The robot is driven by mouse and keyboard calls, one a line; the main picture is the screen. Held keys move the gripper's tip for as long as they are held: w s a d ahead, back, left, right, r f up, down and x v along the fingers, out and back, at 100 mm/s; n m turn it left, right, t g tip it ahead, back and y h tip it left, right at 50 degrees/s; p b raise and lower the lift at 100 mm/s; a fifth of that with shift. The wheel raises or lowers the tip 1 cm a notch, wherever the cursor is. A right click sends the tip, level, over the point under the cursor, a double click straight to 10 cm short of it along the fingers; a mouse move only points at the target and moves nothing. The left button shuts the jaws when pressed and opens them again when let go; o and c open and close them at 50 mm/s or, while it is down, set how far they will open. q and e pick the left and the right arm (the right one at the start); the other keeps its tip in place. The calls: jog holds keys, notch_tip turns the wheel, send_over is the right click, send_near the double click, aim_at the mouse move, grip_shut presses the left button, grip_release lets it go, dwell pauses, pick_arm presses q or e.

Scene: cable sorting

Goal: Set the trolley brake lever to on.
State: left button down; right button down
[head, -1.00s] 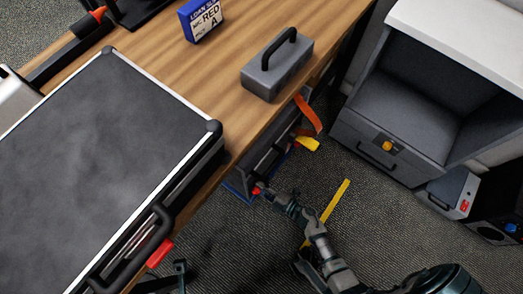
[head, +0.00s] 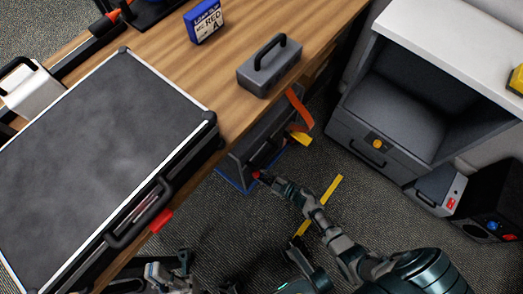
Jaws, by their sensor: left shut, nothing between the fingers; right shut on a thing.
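A dark trolley-like unit (head: 238,168) with a blue lower edge stands on the floor partly under the wooden table. A small red piece (head: 257,174), which looks like the brake lever's end, shows at its near side. My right gripper (head: 264,178) reaches it from the lower right and is shut on it; the fingers hide most of it. I cannot read the lever's setting. My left gripper (head: 184,258) is shut and empty, low in the picture beside the table's front edge, apart from the trolley.
A black-topped case (head: 110,150) and a grey toolbox (head: 268,72) lie on the table, with a blue labelled box (head: 203,20) behind. An orange strap (head: 300,110) and yellow piece (head: 300,138) hang near the trolley. A grey cabinet (head: 370,150) stands right.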

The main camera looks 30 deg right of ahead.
aim_at(257, 163)
jog(key=shift+w+d+r+m+t+y, duration=0.15)
jog(key=shift+w+d+r+m+y, duration=0.25)
jog(key=shift+m, duration=0.5)
jog(key=shift+w+d+r+m+t+y, duration=0.1)
jog(key=shift+w+d+m+y, duration=0.1)
jog(key=shift+d+m, duration=0.6)
jog(key=shift+w+d+r+m+t+y, duration=0.15)
jog(key=shift+w+d+r+m+y, duration=0.15)
jog(key=shift+m, duration=0.7)
jog(key=shift+d, duration=0.1)
jog(key=shift+r, duration=0.1)
jog(key=c, duration=1)
grip_release()
jog(key=shift+w+d, duration=0.1)
jog(key=shift+o, duration=0.5)
jog(key=shift+s+f, duration=0.2)
